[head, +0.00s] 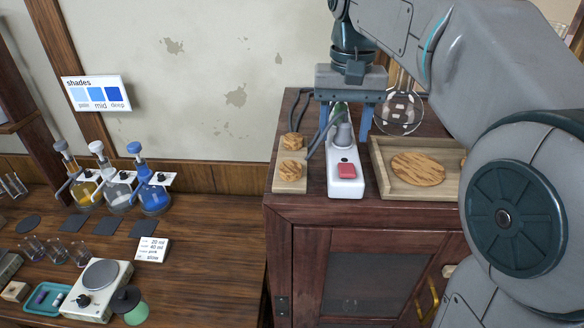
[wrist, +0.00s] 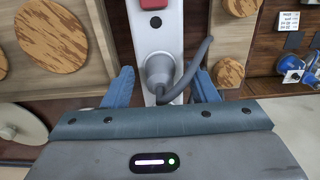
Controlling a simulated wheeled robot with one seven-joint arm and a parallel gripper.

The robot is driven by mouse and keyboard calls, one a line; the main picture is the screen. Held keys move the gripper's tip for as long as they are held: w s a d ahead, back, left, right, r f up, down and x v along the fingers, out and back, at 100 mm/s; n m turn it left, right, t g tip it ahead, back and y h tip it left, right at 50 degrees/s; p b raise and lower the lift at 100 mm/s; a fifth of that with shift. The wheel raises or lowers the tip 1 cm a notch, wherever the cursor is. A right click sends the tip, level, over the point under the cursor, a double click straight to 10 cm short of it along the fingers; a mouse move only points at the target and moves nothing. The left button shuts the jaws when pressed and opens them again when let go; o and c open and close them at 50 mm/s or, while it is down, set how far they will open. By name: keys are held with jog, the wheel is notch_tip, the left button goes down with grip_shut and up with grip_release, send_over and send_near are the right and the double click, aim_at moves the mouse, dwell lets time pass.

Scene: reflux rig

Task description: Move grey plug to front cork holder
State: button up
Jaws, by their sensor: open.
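The grey plug (head: 343,134) sits upright in the white power strip (head: 347,186), towards its rear end; in the wrist view the plug (wrist: 159,72) has a grey cable curving off to the right. My gripper (wrist: 164,78) is open, with one blue finger on each side of the plug and visible gaps between. In the head view the gripper (head: 344,128) is pointing down over the plug. Two cork holders stand on a pale board (head: 277,186) left of the strip: the front cork holder (head: 290,170) and the rear cork holder (head: 293,141). Both look empty.
A wooden tray (head: 383,187) with flat round cork mats (head: 418,168) lies right of the strip. A round glass flask (head: 400,112) stands behind it. Dark cables run behind the rear cork holder. The lower bench at left holds flasks and a hotplate (head: 97,291).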

aim_at(345, 123)
grip_shut()
jog(key=shift+r+p, duration=1.05)
jog(key=shift+r, duration=1.95)
